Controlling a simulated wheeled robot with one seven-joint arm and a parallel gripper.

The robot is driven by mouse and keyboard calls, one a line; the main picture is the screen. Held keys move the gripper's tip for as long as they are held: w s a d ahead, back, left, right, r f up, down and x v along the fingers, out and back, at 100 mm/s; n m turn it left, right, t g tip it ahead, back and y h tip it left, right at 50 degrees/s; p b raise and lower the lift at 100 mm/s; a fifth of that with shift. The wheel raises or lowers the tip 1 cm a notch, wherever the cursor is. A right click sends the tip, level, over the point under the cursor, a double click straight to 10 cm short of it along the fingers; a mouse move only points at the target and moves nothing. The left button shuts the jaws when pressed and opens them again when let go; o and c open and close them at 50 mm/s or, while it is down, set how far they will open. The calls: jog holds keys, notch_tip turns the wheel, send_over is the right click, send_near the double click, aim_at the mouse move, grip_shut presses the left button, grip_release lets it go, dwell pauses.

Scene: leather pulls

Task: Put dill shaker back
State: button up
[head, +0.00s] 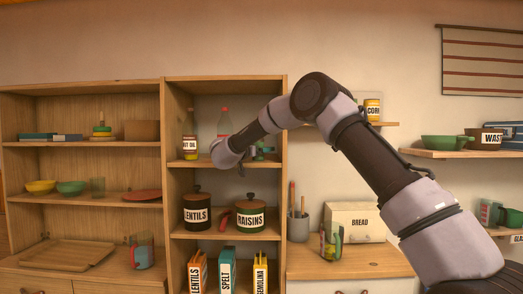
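My arm reaches across to the middle shelf unit, and its wrist end is in front of the upper shelf. My gripper (250,155) is small and partly hidden by my own wrist, so I cannot tell whether its fingers are open or shut. A small green object (262,148) shows right at the gripper, at the right side of the shelf. No label on it can be read, and I cannot tell whether it is the dill shaker or whether it is held. No container with a readable dill label shows.
An oil bottle (190,142) and a red-capped bottle (224,122) stand on the same shelf. A corn can (372,109) is on a wall shelf. A bread box (359,222) stands on the counter.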

jog(key=shift+r, duration=0.1)
jog(key=shift+s+a, duration=0.2)
jog(key=v, duration=1.1)
jog(key=shift+s, duration=0.15)
jog(key=shift+a, duration=0.15)
